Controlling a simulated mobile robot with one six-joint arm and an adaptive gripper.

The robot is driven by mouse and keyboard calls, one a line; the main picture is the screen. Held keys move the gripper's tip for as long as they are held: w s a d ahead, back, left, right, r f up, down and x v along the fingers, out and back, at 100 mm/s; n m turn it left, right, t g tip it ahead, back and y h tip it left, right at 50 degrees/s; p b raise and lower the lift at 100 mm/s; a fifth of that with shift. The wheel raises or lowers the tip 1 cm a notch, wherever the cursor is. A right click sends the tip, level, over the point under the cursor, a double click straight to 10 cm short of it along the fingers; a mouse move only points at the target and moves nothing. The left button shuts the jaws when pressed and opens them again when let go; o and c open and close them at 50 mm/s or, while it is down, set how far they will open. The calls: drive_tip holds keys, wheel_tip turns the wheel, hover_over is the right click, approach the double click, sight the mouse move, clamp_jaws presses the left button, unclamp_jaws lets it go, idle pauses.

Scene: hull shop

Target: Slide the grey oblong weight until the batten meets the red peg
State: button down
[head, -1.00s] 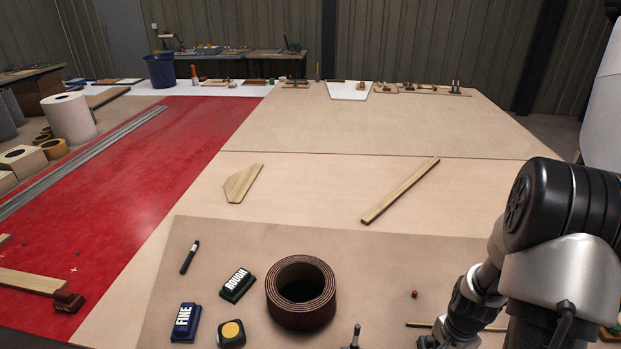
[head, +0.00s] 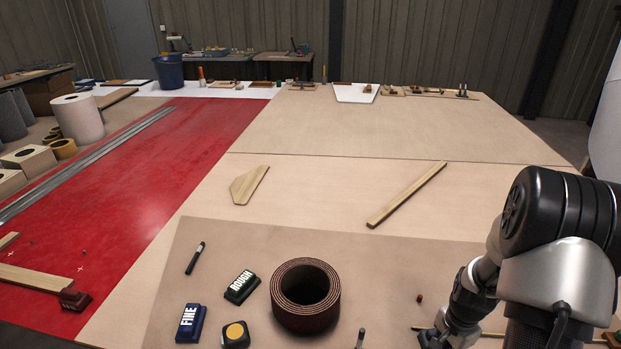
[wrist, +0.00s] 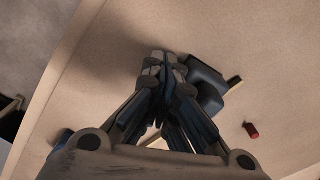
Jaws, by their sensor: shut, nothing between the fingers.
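My gripper (wrist: 160,62) is shut and empty, pointing down close to the board in the wrist view. In the head view its end (head: 432,340) is low, at the bottom right, partly hidden by my arm. A dark blue-grey block (wrist: 207,76), which looks like the oblong weight, is just right of the fingertips; I cannot tell if they touch. A short end of the thin batten (wrist: 234,82) shows beyond it. The batten's pale strip (head: 490,334) also shows behind my arm. The small red peg (wrist: 251,131) stands apart from the batten; it also shows in the head view (head: 419,298).
A brown coil (head: 306,296), the ROUGH block (head: 241,287), the FINE block (head: 190,323), a tape measure (head: 235,334) and a black marker (head: 195,258) lie left of my gripper. A wooden strip (head: 407,194) lies farther back. The board between coil and peg is clear.

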drive_tip(key=shift+w+d, duration=0.3)
drive_tip(key=shift+w, duration=0.9)
drive_tip(key=shift+w+d, duration=0.25)
drive_tip(key=shift+w, duration=0.95)
drive_tip(key=shift+w+d, duration=0.3)
drive_tip(key=shift+w, duration=0.9)
drive_tip(key=shift+s, duration=0.15)
drive_tip(key=shift+s+a+r+p, duration=0.2)
drive_tip(key=shift+s+r+p, duration=0.1)
drive_tip(key=shift+s, duration=0.4)
drive_tip(key=shift+s+a+r+p, duration=0.15)
drive_tip(key=shift+s+r+p, duration=0.1)
drive_tip(key=shift+s, duration=0.45)
wheel_tip(320, 180, up, 8)
drive_tip(key=p, duration=0.5)
drive_tip(key=shift+p, duration=0.4)
